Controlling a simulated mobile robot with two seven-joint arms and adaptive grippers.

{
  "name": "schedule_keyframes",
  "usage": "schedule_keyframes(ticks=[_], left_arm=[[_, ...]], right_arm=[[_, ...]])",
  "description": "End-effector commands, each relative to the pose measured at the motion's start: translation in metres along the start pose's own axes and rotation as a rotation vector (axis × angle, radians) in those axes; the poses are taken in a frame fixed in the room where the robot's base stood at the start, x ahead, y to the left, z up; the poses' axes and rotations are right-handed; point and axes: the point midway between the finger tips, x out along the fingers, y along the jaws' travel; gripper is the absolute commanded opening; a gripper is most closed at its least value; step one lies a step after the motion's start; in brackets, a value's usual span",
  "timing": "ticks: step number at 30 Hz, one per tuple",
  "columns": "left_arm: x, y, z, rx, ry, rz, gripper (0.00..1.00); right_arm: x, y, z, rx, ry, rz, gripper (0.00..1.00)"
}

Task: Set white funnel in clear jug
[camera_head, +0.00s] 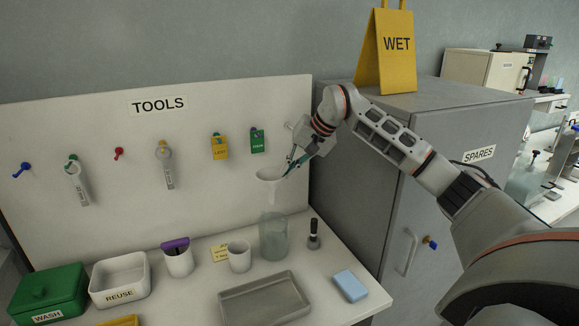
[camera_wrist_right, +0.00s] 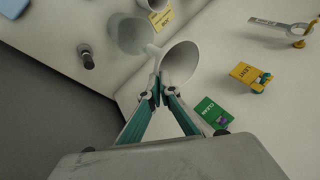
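The white funnel (camera_head: 268,182) is held up in front of the tool board, its wide mouth upward and its stem downward. In the right wrist view the funnel (camera_wrist_right: 181,62) has its rim between my right gripper's (camera_wrist_right: 160,92) fingertips, which are shut on it. My right gripper (camera_head: 290,166) reaches in from the right in the head view. The clear jug (camera_head: 273,240) stands on the bench, below the funnel in the picture. The jug (camera_wrist_right: 128,36) also shows beside the stem's tip in the wrist view. I cannot tell if the stem is inside its mouth. My left gripper is out of view.
A white cup (camera_head: 239,257) is left of the jug and a dark-handled tool (camera_head: 313,235) is right. A grey tray (camera_head: 264,300) lies in front. The grey cabinet (camera_head: 360,180) stands close on the right. Tags and tools hang on the board (camera_head: 120,130).

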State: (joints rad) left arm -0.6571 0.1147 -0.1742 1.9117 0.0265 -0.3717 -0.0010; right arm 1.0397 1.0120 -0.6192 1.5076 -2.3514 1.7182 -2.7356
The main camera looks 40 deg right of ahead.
Motion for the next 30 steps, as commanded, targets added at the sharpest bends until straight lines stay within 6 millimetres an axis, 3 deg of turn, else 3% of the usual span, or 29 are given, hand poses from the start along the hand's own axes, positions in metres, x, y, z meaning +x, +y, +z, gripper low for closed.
schedule_keyframes(ticks=[8, 30], left_arm=[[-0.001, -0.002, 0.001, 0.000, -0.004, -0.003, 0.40], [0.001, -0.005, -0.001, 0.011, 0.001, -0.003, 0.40]], right_arm=[[0.004, 0.001, 0.003, -0.004, -0.006, -0.002, 0.00], [0.042, 0.023, 0.015, -0.004, -0.005, -0.002, 0.00]])
